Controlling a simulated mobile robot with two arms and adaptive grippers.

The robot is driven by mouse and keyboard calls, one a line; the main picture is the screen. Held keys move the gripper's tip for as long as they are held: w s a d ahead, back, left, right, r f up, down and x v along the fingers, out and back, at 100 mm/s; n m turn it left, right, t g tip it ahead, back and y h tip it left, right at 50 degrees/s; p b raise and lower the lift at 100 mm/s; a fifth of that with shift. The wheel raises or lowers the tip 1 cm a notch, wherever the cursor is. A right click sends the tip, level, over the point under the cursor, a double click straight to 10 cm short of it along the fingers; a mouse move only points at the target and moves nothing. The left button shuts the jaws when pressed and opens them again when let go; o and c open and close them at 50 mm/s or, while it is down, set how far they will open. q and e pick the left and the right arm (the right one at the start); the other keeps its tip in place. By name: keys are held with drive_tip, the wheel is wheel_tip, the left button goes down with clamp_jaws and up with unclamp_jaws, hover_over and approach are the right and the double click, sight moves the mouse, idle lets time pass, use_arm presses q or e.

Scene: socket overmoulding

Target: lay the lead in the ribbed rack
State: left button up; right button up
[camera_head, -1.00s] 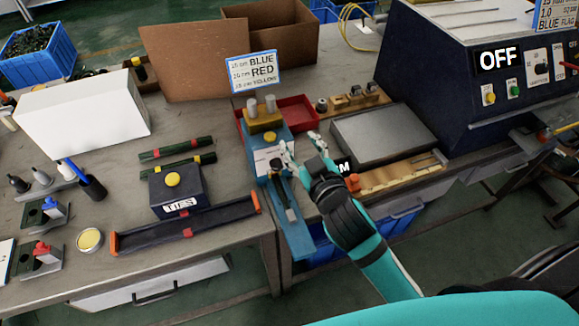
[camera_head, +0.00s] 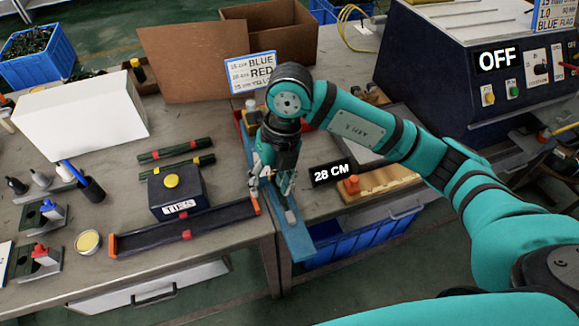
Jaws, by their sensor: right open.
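My right gripper (camera_head: 271,190) points down over the long blue bar (camera_head: 296,236) of the bench device, its fingers apart. I cannot make out a lead between or below the fingers. A light wooden strip (camera_head: 385,181) with an orange knob lies right of the gripper, partly behind my arm; it may be the ribbed rack, but its ribs are too small to tell. A small grey piece (camera_head: 291,217) sits on the blue bar just below the gripper. My left gripper is not in view.
A dark box with a yellow button (camera_head: 178,190) and a long dark trough with orange ends (camera_head: 150,240) are to the left. A dark machine marked OFF (camera_head: 440,75) stands at the back right.

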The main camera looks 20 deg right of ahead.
sight(298, 238)
drive_tip(key=w+d+m+h, duration=0.1)
drive_tip(key=w+d+h, duration=0.1)
drive_tip(key=d, duration=0.3)
drive_tip(key=shift+t, duration=0.3)
drive_tip(key=f, duration=0.5)
drive_tip(key=f+p, duration=0.1)
drive_tip(key=f, duration=0.5)
drive_tip(key=f+p, duration=0.1)
drive_tip(key=f, duration=0.4)
drive_tip(key=shift+s+a+f, duration=0.2)
drive_tip(key=shift+s+f, duration=0.05)
drive_tip(key=shift+f, duration=0.15)
drive_tip(key=shift+c, duration=0.2)
clamp_jaws()
drive_tip(key=shift+s+r, duration=0.1)
drive_tip(key=shift+s+p, duration=0.75)
drive_tip(key=shift+s, duration=0.3)
drive_tip(key=shift+s+d+p, duration=0.1)
drive_tip(key=shift+s+p, duration=0.7)
drive_tip(key=shift+s, duration=1.3)
